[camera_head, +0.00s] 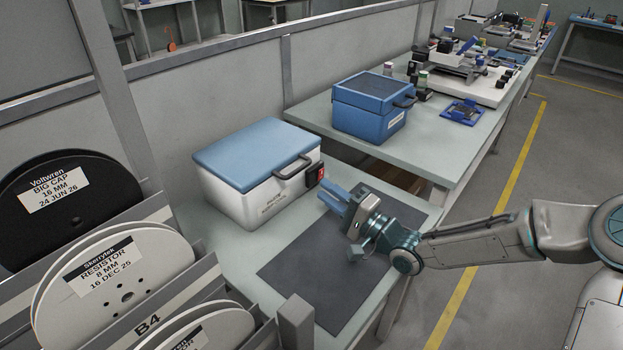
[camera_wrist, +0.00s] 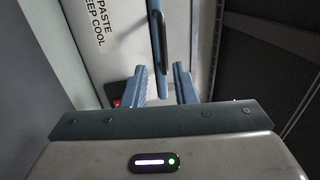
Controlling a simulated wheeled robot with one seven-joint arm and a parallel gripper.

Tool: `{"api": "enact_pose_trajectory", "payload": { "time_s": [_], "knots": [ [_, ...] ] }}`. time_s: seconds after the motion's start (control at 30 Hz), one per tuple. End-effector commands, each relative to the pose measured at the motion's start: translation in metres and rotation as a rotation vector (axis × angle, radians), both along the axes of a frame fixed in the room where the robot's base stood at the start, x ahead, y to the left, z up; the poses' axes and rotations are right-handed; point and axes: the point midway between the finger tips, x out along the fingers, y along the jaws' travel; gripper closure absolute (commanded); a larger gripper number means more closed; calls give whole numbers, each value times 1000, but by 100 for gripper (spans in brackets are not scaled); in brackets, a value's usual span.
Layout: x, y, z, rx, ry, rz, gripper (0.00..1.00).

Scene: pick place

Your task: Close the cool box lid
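The cool box (camera_head: 265,208) is white with a blue lid (camera_head: 256,150) and stands on the near bench. The lid lies across the top and looks down; I cannot tell if it is fully seated. A dark handle (camera_head: 293,167) is on the lid's front edge, and a red and black part (camera_head: 315,175) is at the box's right corner. My gripper (camera_head: 330,198) is just in front of the box, apart from the handle. In the wrist view, its blue fingers (camera_wrist: 160,85) are spread with nothing gripped; the lid edge and handle (camera_wrist: 158,40) are beyond them.
A dark mat (camera_head: 330,262) lies on the bench below my gripper. Labelled reels (camera_head: 120,285) stand in a rack at the left. A blue box (camera_head: 370,108) stands on the bench behind. A grey partition (camera_head: 230,85) runs behind the cool box.

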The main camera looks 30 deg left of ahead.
Motion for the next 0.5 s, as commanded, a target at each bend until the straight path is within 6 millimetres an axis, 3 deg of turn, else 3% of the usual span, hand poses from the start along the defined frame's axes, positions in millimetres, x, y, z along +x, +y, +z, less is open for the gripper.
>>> {"api": "enact_pose_trajectory", "payload": {
  "time_s": [0.2, 0.5],
  "knots": [
    [-4, -33, -6, -1, -1, -1, 75],
    [-7, -44, -9, -1, -1, 1, 75]
  ]
}}
